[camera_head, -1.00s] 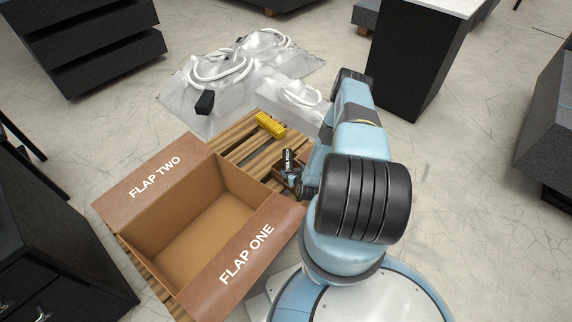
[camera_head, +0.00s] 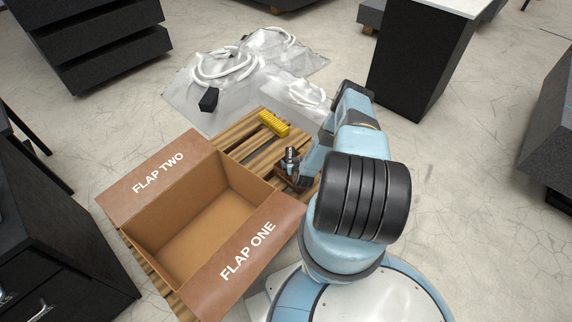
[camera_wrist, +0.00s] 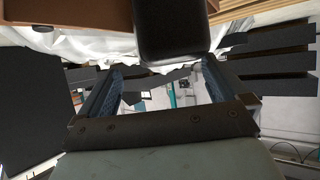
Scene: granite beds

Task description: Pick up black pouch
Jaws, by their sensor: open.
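My gripper (camera_head: 292,161) is low over the slatted pallet, beside a small brown box (camera_head: 284,183). In the wrist view its two blue-padded fingers (camera_wrist: 162,70) stand wide apart with nothing held between them. A smooth dark, rounded thing (camera_wrist: 172,30) fills the top middle of that view, past the fingertips; it may be the black pouch, but I cannot be sure. In the head view a small black block (camera_head: 208,99) lies on the clear plastic sheet, well away from my gripper. My arm hides part of the small box.
A large open carton (camera_head: 187,235) with flaps marked FLAP ONE and FLAP TWO stands on the pallet (camera_head: 246,146). A yellow brush (camera_head: 274,123) lies behind it. A plastic sheet (camera_head: 190,82) with white hoses lies beyond.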

